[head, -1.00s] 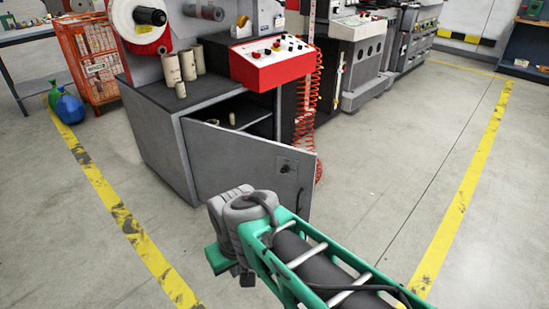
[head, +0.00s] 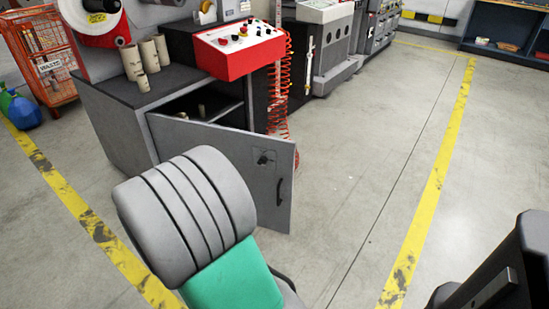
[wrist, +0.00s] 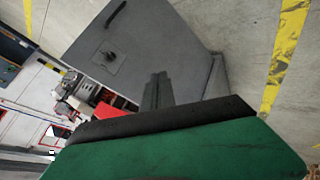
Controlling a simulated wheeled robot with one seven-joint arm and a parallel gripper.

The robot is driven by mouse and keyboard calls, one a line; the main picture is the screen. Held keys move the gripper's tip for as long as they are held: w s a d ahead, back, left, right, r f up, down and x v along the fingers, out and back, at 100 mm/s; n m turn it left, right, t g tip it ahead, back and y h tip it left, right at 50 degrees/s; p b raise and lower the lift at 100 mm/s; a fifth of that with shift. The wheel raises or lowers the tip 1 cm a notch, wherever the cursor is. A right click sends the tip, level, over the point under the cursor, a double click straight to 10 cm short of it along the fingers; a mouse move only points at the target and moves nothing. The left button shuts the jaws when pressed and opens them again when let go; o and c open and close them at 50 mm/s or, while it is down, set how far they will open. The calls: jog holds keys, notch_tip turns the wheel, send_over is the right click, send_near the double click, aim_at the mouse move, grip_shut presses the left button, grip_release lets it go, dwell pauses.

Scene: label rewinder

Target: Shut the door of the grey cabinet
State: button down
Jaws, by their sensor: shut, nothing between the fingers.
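The grey cabinet (head: 118,135) stands left of centre in the head view, under a dark top. Its door (head: 225,145) is wide open, hinged at its left edge and swung out towards me. The door has a dark lock (head: 264,157) and a black bar handle (head: 280,191) near its free edge. In the wrist view the door (wrist: 165,40) fills the upper middle, with the handle (wrist: 116,14) at the top. My gripper (wrist: 158,78) is shut and empty, in front of the door face; I cannot tell whether it touches. My arm hides the door's lower left in the head view.
Cardboard cores (head: 140,62) stand on the cabinet top beside a red control box (head: 238,48). A coiled red hose (head: 277,100) hangs behind the door. An orange cage (head: 45,55) stands at the far left. The floor right of the door is clear, with a yellow line (head: 432,190).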

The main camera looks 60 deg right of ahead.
jog(key=s+d+f+g+h+b, duration=0.1)
jog(key=s+d+f+h, duration=0.1)
jog(key=d, duration=0.4)
jog(key=s+d+f+g+h, duration=0.1)
jog(key=s+d+f+h, duration=0.15)
jog(key=d, duration=0.35)
jog(key=n+t+h+b, duration=0.1)
jog(key=n+h, duration=0.4)
jog(key=n, duration=0.1)
send_near(283, 148)
jog(key=shift+y, duration=0.25)
jog(key=d, duration=0.2)
jog(key=d+b, duration=0.2)
jog(key=d, duration=0.1)
jog(key=shift+w+d+r, duration=0.1)
jog(key=shift+w+d, duration=0.15)
jog(key=shift+d, duration=0.05)
jog(key=shift+w+d+r, duration=0.1)
jog(key=shift+w+d, duration=0.05)
jog(key=shift+d, duration=0.45)
